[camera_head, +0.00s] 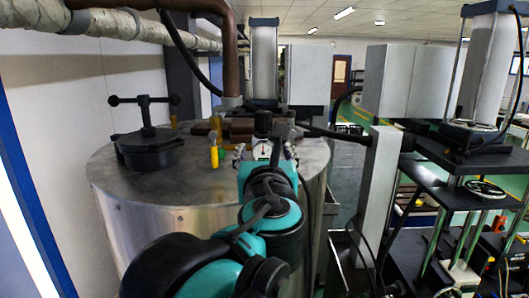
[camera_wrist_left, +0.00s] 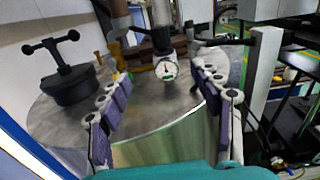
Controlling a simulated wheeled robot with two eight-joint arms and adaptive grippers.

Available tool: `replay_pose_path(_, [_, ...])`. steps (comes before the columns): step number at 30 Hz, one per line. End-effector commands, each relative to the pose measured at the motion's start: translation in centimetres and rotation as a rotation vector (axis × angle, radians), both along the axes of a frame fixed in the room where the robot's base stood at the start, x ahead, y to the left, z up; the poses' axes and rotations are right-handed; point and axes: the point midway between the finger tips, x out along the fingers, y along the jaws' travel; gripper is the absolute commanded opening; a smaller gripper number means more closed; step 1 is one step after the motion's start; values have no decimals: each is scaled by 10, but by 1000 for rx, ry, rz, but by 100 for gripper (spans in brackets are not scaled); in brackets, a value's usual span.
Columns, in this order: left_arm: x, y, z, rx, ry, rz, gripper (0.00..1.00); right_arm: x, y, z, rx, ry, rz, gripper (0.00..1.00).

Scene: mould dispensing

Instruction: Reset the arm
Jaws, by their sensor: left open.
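My left arm (camera_head: 268,218), teal and black, reaches up from the bottom of the head view, in front of the steel tank (camera_head: 115,190). My left gripper (camera_head: 265,158) shows at the arm's far end, before the tank's top fittings. In the left wrist view the gripper (camera_wrist_left: 160,76) is open, its two padded fingers spread wide with nothing between the pads. I cannot tell the exact distance to the fittings. My right gripper is in neither view.
A black hatch with a T-handle (camera_head: 148,148) stands on the tank's left. A yellow-handled fitting (camera_head: 214,156) and brown pipe (camera_head: 230,60) stand near the gripper. A grey post (camera_head: 377,190) and press machines (camera_head: 480,140) fill the right. A wall (camera_head: 60,110) borders the left.

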Motion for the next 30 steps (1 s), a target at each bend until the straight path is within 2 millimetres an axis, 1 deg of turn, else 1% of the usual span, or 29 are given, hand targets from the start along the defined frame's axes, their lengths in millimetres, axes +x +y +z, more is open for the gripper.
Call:
replay_pose_path(1, [0, 5, -11, -27, 9, 11, 65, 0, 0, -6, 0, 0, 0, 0])
replay_pose_path(5, [1, 16, -30, -96, 30, 35, 65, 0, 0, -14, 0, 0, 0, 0])
replay_pose_path(10, [1, 33, -62, -212, 64, 76, 65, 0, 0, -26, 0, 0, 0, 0])
replay_pose_path(14, [0, 53, -100, -341, 96, 127, 65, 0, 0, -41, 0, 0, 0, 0])
replay_pose_path(15, [-1, 60, -113, -390, 107, 146, 65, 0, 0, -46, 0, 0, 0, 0])
replay_pose_path(17, [-2, 70, -135, -465, 123, 177, 65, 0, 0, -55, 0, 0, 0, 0])
replay_pose_path(20, [-6, 90, -179, -619, 152, 242, 65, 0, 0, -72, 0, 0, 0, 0])
replay_pose_path(23, [-14, 114, -238, -820, 181, 331, 65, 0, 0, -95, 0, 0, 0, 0])
replay_pose_path(24, [-19, 125, -266, -919, 192, 377, 65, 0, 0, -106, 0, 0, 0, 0])
replay_pose_path(26, [-29, 141, -313, -1081, 204, 454, 65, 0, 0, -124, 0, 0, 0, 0])
replay_pose_path(27, [-35, 151, -344, -1191, 210, 508, 65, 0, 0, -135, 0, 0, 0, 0])
replay_pose_path(29, [-47, 164, -390, -1357, 212, 591, 65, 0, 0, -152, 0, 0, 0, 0])
replay_pose_path(30, [-55, 171, -421, -1469, 211, 648, 65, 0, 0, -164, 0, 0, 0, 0])
